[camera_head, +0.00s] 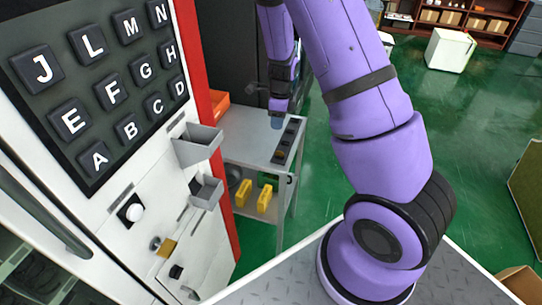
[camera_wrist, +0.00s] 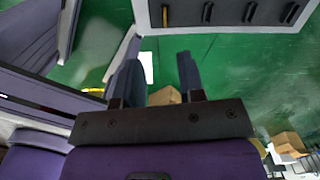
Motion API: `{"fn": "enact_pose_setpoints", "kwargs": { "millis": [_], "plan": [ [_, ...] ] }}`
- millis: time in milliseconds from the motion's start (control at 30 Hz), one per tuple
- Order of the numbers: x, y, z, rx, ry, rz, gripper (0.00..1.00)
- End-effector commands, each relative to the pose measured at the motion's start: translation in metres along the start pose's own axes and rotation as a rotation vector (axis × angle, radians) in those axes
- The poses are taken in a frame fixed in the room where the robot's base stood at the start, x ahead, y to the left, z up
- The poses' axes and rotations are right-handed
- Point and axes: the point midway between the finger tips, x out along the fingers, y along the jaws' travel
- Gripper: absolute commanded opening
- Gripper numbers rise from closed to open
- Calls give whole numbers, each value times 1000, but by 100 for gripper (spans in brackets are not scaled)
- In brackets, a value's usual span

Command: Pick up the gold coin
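A small gold piece, which looks like the gold coin (camera_wrist: 165,16), stands on edge in the leftmost of several dark slots at the top of the wrist view. In the head view a small gold-brown spot (camera_head: 279,156) shows at the near end of the row of dark slots on the grey table (camera_head: 244,137). My gripper (camera_wrist: 158,75) is open and empty, its two dark fingers apart.
The white vending machine (camera_head: 130,215) with lettered buttons and grey trays (camera_head: 198,143) stands left of the table. An orange bin (camera_head: 216,102) sits at the table's back left. Yellow objects (camera_head: 264,198) lie on its lower shelf. Green floor is open to the right.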

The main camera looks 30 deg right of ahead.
Motion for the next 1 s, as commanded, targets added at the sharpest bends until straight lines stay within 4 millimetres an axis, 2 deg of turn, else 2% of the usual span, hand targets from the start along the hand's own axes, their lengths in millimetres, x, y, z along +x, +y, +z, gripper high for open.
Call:
{"fn": "enact_pose_setpoints", "kwargs": {
  "millis": [100,267,600,833,1000],
  "plan": [
    [20,-9,-8,87,36,-10,36],
    [32,-13,-13,139,54,-18,36],
    [77,-14,-17,141,54,-18,36],
    [90,-13,-18,140,53,-18,36],
    [111,-10,-25,142,54,-16,36]
  ]
}}
